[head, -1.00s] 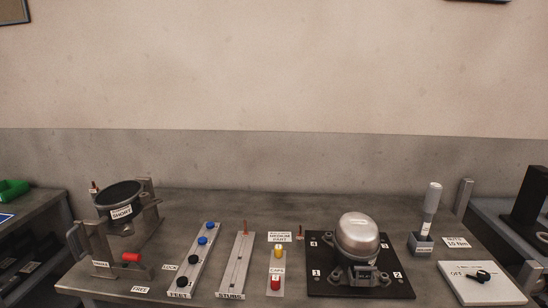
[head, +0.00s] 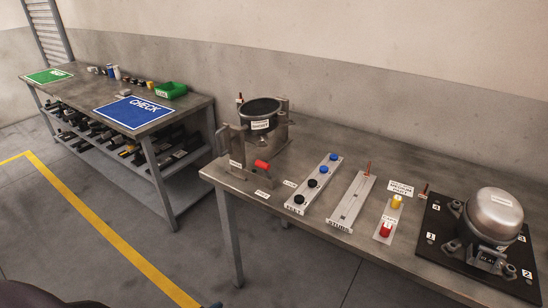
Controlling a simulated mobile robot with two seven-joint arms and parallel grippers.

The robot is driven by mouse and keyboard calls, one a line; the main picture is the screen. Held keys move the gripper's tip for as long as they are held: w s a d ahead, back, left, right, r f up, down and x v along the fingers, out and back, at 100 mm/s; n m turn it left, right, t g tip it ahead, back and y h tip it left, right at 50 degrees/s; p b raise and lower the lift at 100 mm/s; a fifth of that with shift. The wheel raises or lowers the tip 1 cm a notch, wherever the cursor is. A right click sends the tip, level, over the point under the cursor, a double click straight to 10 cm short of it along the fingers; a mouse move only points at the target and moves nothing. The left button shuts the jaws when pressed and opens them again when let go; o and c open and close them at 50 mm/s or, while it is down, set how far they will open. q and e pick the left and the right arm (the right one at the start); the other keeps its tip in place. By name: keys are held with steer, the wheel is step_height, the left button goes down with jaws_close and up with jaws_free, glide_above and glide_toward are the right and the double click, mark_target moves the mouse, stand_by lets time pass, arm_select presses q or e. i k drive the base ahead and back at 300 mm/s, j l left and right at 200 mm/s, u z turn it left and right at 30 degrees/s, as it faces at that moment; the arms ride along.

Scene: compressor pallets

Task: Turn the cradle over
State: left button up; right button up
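The cradle (head: 262,112) stands at the left end of the near table. It is a dark round cup with a light label on its front, held between grey metal uprights. The cup's opening faces up and looks empty. A red handle (head: 263,165) sticks out at the front of its stand. Neither gripper can be made out. Only dark shapes, perhaps part of my own body, show at the bottom left edge.
Right of the cradle are a strip with blue and black knobs (head: 311,184), a stubs strip (head: 352,199), a caps strip with yellow and red caps (head: 386,230), and a compressor (head: 492,217) on a black plate. A second bench (head: 195,102) stands left, beyond a floor gap.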

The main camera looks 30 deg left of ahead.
mark_target(259, 118)
steer(key=u, duration=1.25)
